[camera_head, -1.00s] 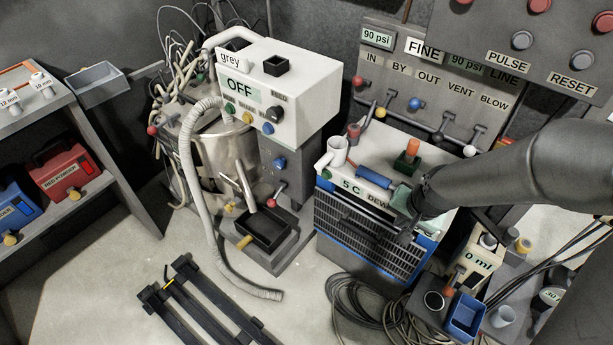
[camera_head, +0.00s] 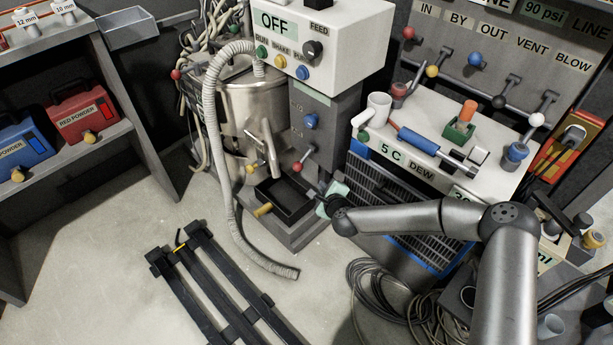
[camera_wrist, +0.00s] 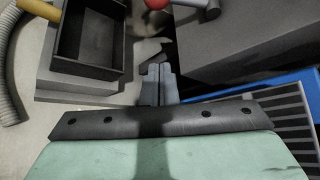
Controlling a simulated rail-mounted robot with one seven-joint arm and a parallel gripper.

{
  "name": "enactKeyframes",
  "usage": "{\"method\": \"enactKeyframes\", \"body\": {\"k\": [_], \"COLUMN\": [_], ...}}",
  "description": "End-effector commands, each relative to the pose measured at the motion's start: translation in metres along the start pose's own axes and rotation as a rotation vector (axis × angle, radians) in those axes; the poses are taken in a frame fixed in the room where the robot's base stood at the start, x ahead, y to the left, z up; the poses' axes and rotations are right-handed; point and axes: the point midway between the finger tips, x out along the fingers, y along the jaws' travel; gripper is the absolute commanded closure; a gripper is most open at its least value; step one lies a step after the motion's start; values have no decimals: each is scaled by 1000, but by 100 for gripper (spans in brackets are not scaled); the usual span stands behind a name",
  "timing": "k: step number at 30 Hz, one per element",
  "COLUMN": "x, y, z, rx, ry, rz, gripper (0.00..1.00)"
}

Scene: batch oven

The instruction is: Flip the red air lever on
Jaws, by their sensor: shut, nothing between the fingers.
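A red ball-ended lever (camera_head: 297,166) is on the front of the grey column under the OFF box. Its ball hangs down and left of its pivot. In the wrist view its red ball (camera_wrist: 157,4) is cut by the top edge, beyond my fingertips and apart from them. My gripper (camera_head: 321,192) is just below and right of this ball in the head view; its fingers are small and dark there. The wrist view shows the fingers (camera_wrist: 158,80) together and empty. Another red-knobbed lever (camera_head: 408,33) is under the IN label on the wall panel.
A black open tray (camera_head: 308,212) stands just below the lever, close to my gripper's left. The blue-trimmed 5 C DEW unit (camera_head: 398,172) stands right, behind my forearm. A pale hose (camera_head: 232,205) hangs left. The floor in front is partly clear.

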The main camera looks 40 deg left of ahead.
Motion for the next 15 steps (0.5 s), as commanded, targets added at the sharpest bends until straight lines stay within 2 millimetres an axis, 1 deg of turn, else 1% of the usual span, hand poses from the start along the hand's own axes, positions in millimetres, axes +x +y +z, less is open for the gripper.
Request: {"method": "enactKeyframes", "body": {"k": [8, 11, 15], "x": [2, 12, 37], "y": [0, 1, 2], "z": [0, -1, -1], "rx": [-5, -5, -6], "ry": [-1, 0, 0], "rz": [2, 2, 0], "gripper": [100, 100, 100]}}
